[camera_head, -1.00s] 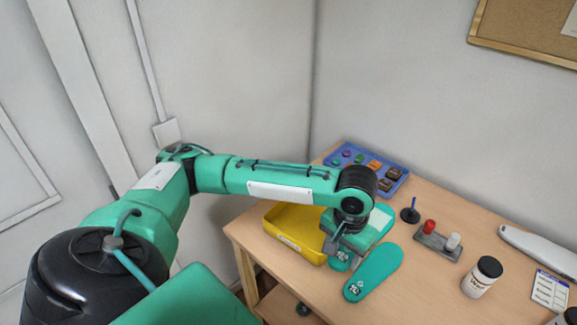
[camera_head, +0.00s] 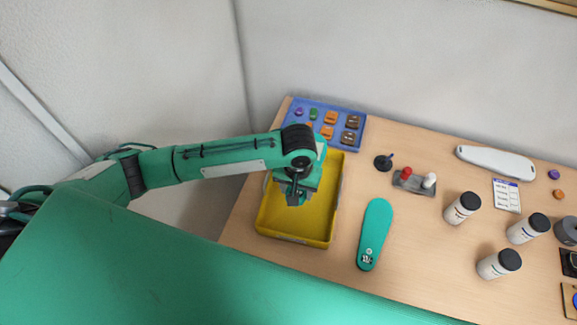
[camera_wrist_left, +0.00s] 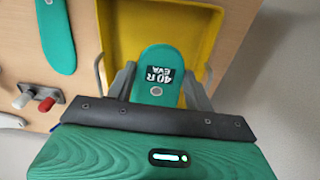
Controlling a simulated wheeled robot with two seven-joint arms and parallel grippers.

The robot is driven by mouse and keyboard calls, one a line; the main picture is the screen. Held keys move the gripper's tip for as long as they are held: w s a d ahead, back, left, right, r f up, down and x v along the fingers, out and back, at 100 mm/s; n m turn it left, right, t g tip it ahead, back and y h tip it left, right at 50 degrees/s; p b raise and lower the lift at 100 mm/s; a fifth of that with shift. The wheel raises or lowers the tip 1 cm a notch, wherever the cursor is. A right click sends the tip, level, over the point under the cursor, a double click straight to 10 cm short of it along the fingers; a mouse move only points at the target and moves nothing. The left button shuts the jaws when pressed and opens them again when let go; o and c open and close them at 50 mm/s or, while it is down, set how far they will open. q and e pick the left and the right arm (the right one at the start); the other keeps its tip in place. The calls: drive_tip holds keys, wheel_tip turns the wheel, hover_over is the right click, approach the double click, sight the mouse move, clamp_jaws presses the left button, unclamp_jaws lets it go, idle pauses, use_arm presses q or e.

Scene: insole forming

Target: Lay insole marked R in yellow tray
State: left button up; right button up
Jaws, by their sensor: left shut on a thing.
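The green insole marked 40 R EVA (camera_wrist_left: 160,70) is in my left gripper (camera_wrist_left: 158,88), which is shut on it. In the left wrist view it lies in front of the yellow tray (camera_wrist_left: 110,25). In the head view my left gripper (camera_head: 297,197) points down over the yellow tray (camera_head: 262,222), and the arm hides most of the insole. I cannot tell whether the insole touches the tray floor. Another green insole (camera_head: 375,230) lies on the table right of the tray, and its mark is too small to read. My right gripper is not in view.
A blue tray (camera_head: 362,131) with small coloured pieces stands behind the yellow tray. A holder with red and white knobs (camera_head: 412,184), a dark stand (camera_head: 383,163) and several white bottles (camera_head: 462,208) stand to the right. Bare wooden table (camera_head: 420,255) surrounds the loose insole.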

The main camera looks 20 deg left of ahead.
use_arm(q)
drive_tip(key=shift+a+f, duration=0.15)
drive_tip(key=shift+f, duration=0.6)
drive_tip(key=shift+s+f, duration=0.1)
drive_tip(key=shift+f, duration=0.6)
wheel_tip(320, 180, down, 12)
drive_tip(key=b, duration=0.9)
drive_tip(key=shift+r, duration=0.25)
drive_tip(key=shift+f+b, duration=0.35)
drive_tip(key=shift+f, duration=0.55)
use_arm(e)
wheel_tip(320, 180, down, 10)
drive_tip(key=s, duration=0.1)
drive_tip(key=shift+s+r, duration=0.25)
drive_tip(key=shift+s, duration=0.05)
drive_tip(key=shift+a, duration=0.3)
